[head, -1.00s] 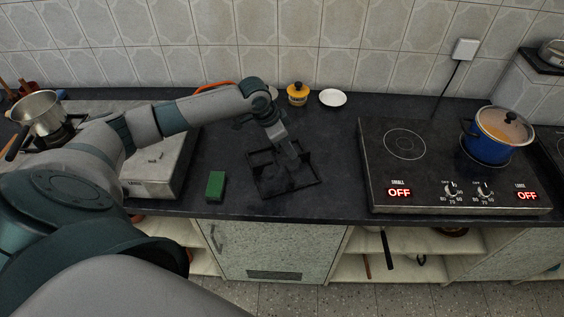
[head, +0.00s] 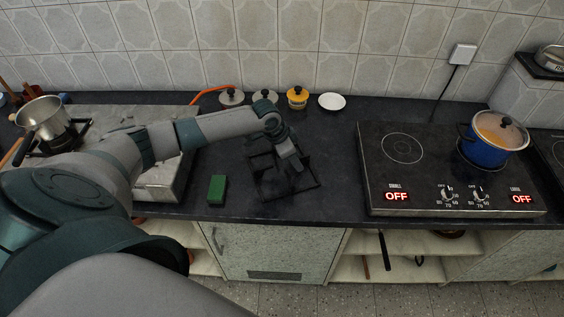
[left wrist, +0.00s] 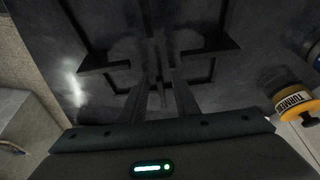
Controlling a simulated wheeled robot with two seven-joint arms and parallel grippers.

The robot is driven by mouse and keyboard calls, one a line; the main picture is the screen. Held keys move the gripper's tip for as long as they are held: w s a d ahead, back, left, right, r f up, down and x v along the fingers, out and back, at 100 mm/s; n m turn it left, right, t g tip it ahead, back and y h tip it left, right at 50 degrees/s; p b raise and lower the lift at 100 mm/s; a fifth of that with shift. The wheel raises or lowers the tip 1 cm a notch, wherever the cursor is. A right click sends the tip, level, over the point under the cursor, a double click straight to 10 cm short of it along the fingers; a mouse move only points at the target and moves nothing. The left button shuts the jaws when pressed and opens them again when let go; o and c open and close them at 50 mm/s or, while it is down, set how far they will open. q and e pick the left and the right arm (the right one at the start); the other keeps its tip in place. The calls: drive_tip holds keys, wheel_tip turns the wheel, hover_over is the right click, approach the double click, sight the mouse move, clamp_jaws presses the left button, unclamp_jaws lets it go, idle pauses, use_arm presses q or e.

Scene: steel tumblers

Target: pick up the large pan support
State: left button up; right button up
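The large pan support (head: 290,194) is a black square grate lying flat on the dark counter, right of the green sponge. It also shows in the left wrist view (left wrist: 108,66), with its bars running inward. My left gripper (head: 297,176) points down over the grate's middle-right part. In the left wrist view its two fingers (left wrist: 161,82) are apart, with a thin dark bar of the grate showing between them. Whether the fingers touch the bar cannot be told. My right gripper is in neither view.
A green sponge (head: 217,189) lies left of the grate. An electric hob (head: 430,160) with a blue pot (head: 485,152) stands to the right. Lids, a yellow jar (head: 297,97) and a white saucer (head: 332,101) are along the back. A gas stove stands left, partly behind my arm.

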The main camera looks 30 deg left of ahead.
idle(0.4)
use_arm(q)
clamp_jaws()
drive_tip(key=shift+r, duration=0.1)
drive_tip(key=shift+w+r+b, duration=0.1)
drive_tip(key=shift+r+b, duration=0.3)
drive_tip(key=shift+r, duration=0.15)
drive_tip(key=r, duration=0.1)
drive_tip(key=r+b, duration=0.1)
drive_tip(key=r, duration=0.1)
drive_tip(key=shift+s+d, duration=0.3)
drive_tip(key=shift+s, duration=0.05)
drive_tip(key=s+d+r+b, duration=0.3)
drive_tip(key=s+d+r, duration=0.3)
drive_tip(key=s+d, duration=0.1)
drive_tip(key=shift+s+d+r, duration=0.3)
drive_tip(key=shift+s+r, duration=0.1)
